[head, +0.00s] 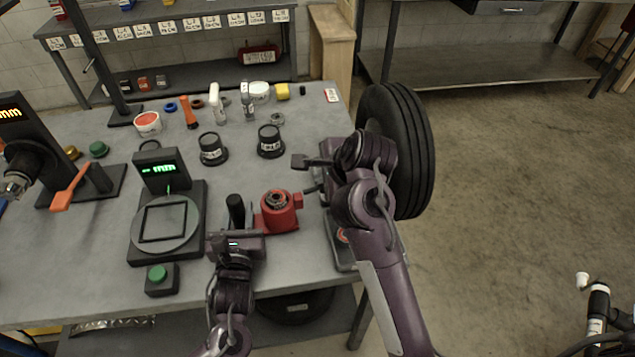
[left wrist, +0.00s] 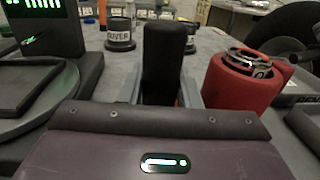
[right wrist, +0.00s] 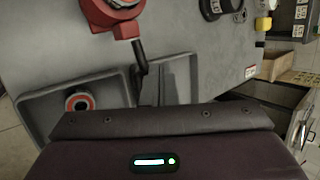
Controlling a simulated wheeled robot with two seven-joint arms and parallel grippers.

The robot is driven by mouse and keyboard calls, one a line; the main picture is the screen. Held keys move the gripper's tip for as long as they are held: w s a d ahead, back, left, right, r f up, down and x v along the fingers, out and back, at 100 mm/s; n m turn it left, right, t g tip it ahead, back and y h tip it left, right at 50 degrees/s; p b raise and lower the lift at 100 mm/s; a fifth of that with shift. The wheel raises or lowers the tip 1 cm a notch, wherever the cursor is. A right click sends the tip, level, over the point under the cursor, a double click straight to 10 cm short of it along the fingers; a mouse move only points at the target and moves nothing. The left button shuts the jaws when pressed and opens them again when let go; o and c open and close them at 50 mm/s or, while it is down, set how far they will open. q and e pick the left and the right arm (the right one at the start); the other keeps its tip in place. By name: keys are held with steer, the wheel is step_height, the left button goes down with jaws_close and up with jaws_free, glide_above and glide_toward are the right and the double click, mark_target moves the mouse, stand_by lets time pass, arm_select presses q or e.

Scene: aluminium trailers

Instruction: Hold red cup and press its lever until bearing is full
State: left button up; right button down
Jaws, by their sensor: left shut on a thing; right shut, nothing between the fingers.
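The red cup (head: 278,211) stands at the table's front right, with a metal bearing (head: 277,199) in its top. Its upright black handle (head: 236,211) is on its left side. My left gripper (head: 237,240) is shut on this handle; the left wrist view shows the handle (left wrist: 163,62) between the fingers, beside the red body (left wrist: 243,82). The cup's dark lever (right wrist: 140,56) sticks out on the other side, seen in the right wrist view. My right gripper (right wrist: 163,82) is shut and empty close beside the lever; I cannot tell whether they touch.
A grey tray (right wrist: 110,97) with a red-ringed part lies under my right gripper. A black tyre (head: 400,150) stands at the table's right edge. A round scale plate (head: 165,228) and a green button (head: 157,273) are to the left. Two black cups (head: 212,150) stand behind.

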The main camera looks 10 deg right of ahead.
steer(key=shift+s+a+f, duration=0.3)
steer(key=shift+a+f, duration=0.2)
steer(key=shift+f, duration=0.2)
stand_by(0.6)
steer(key=a+r, duration=0.2)
steer(key=shift+s+a+r, duration=0.1)
steer(key=shift+s+r, duration=0.1)
steer(key=shift+r, duration=0.15)
stand_by(0.3)
steer(key=shift+r, duration=0.1)
steer(key=shift+a+r, duration=0.2)
steer(key=shift+r, duration=0.6)
steer(key=shift+a+r, duration=0.25)
steer(key=shift+r, duration=0.5)
steer(key=shift+a+r, duration=0.2)
steer(key=shift+r, duration=0.6)
